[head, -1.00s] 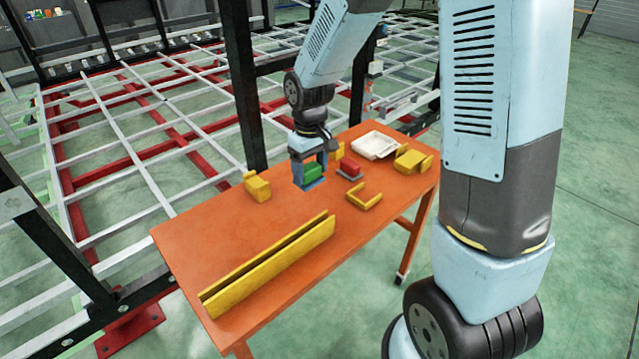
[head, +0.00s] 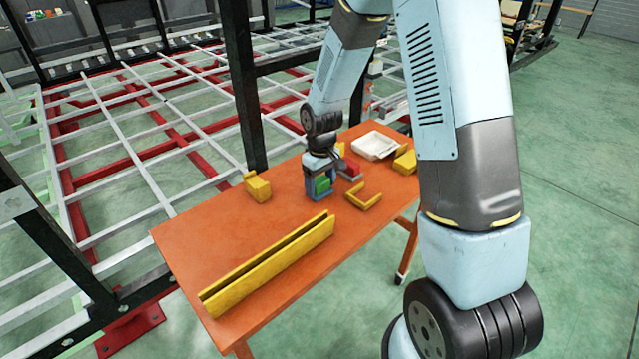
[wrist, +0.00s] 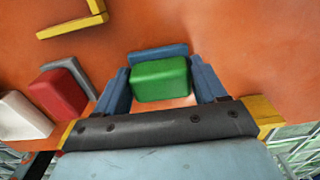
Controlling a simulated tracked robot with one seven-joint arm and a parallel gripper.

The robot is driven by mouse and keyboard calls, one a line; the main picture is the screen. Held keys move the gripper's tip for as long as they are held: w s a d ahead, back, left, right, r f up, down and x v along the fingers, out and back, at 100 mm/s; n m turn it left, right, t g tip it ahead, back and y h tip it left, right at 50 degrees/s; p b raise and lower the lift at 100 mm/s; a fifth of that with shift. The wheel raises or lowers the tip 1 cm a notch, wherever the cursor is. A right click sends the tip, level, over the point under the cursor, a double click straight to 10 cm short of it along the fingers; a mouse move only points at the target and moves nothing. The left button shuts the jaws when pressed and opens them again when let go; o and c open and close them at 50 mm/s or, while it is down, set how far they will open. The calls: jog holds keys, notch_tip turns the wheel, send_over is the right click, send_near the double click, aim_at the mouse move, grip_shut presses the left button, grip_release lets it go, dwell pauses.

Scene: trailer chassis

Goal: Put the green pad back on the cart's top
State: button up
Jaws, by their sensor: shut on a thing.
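The green pad (head: 322,184) is a small green block seen between the blue fingers of my gripper (head: 322,182). In the wrist view the green pad (wrist: 160,80) fills the gap between the two fingers, and my gripper (wrist: 162,85) is shut on it. A blue strip (wrist: 157,52) shows along the pad's far side; whether it is joined to the pad I cannot tell. The cart's top (head: 235,240) is orange and lies beneath the gripper. The pad is over its middle part; whether it touches the surface is hidden.
A red block (head: 352,168) on a grey base stands close to the gripper's right. A yellow angle piece (head: 364,196), a yellow block (head: 258,188), a long yellow channel (head: 268,265) and a white tray (head: 374,145) lie on the cart. The orange surface between channel and gripper is clear.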

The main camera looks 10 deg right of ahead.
aim_at(321, 181)
jog(key=o, duration=1.1)
jog(key=shift+f, duration=0.1)
notch_tip(321, 181, up, 12)
jog(key=r, duration=0.1)
jog(key=s+d+r+m+t, duration=0.3)
jog(key=s+d+r, duration=0.4)
jog(key=s+r, duration=0.5)
jog(key=s+d+r+m+t, duration=0.1)
jog(key=s+d+r, duration=0.1)
jog(key=s, duration=0.2)
jog(key=s+d+r+m, duration=0.1)
jog(key=s+r, duration=0.2)
jog(key=s, duration=0.2)
jog(key=s+d+r+m+t, duration=0.1)
jog(key=s+d+r, duration=0.1)
jog(key=s+r, duration=0.1)
jog(key=shift+s+d+r+m+t, duration=0.1)
jog(key=shift+s+d+m+t, duration=0.25)
jog(key=shift+s, duration=0.3)
